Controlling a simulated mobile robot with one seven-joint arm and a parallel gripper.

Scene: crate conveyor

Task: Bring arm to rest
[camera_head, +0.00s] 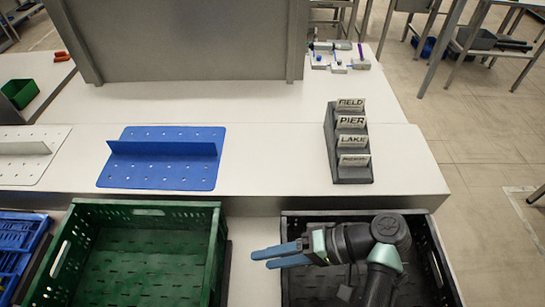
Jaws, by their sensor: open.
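My gripper (278,256) has blue fingers and is over the left part of a black crate (432,262) at the lower right. Its fingers point left, toward a green crate (217,250). They look empty, and nothing shows between them. My arm comes in from the bottom right, over the black crate, and bends at a dark joint. The arm hides much of the crate's inside.
A blue plate with an upright rib (160,172) and a white one (25,165) lie on the white table. A dark rack (350,174) with several word cards stands at right. A blue crate (20,229) is at lower left. The table between plate and rack is clear.

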